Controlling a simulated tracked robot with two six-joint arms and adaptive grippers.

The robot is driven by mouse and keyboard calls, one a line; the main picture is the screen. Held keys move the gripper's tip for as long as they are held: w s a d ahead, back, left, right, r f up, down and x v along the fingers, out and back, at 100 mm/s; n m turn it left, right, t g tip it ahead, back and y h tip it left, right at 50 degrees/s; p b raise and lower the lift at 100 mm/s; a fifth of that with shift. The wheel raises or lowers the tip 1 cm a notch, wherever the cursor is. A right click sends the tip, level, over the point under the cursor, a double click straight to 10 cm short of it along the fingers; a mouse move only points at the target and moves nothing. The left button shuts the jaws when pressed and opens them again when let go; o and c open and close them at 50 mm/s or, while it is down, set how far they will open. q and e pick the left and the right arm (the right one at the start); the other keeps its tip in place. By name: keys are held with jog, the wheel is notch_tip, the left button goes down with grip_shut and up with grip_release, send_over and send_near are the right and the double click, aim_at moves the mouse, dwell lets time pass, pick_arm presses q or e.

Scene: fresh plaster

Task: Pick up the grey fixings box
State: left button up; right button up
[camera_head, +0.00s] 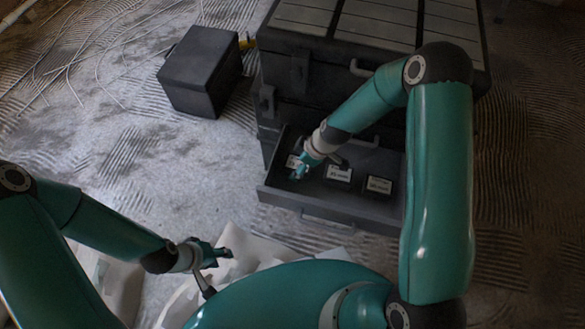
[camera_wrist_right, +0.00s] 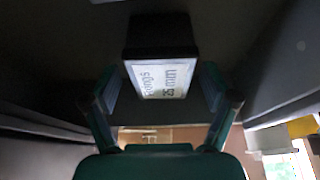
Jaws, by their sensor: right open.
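A small dark grey box (camera_wrist_right: 160,45) with a white printed label sits in the open drawer (camera_head: 283,197) of the tool chest. Its label faces my right wrist camera and reads partly as "mm", upside down. In the head view its label (camera_head: 293,161) shows at the drawer's left end, partly hidden by my right gripper (camera_head: 299,172). In the right wrist view the open fingers (camera_wrist_right: 160,88) stand on both sides of the box's labelled end; contact cannot be told. My left gripper (camera_head: 222,254) is over pale sheeting, away from the drawer; its jaws are unclear.
Two similar labelled boxes lie in the drawer, one in the middle (camera_head: 338,175) and one to the right (camera_head: 378,186). The drawer walls stand close around my right gripper. A larger dark case (camera_head: 198,72) stands on the floor left of the tool chest (camera_head: 310,52). Loose wires lie upper left.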

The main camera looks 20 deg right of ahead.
jog(key=shift+w+a+f, duration=0.1)
jog(key=shift+a+f, duration=0.05)
jog(key=shift+f, duration=0.25)
jog(key=shift+r, duration=0.1)
jog(key=c, duration=1.5)
